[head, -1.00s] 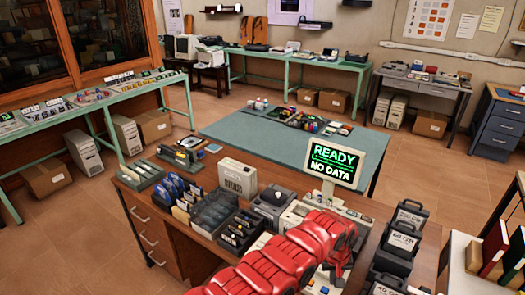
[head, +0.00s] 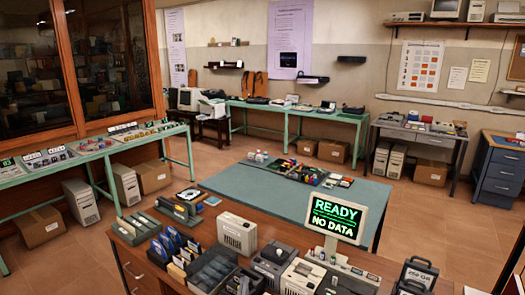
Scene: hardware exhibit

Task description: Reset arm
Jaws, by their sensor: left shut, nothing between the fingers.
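Neither of my grippers shows in the head view, and no part of my arms is visible. The bottom of the picture is filled by the wooden desk (head: 105,250) and the things on it. A small monitor (head: 338,217) on the desk reads "READY NO DATA" in green. I cannot see how far either hand is from the desk.
Card boxes (head: 170,240), a beige drive unit (head: 237,232) and a dark-topped unit (head: 272,262) crowd the desk. A handled black case (head: 417,275) stands at its right. Behind is a green-topped table (head: 240,185) with small parts. Tiled floor (head: 150,210) is open at left.

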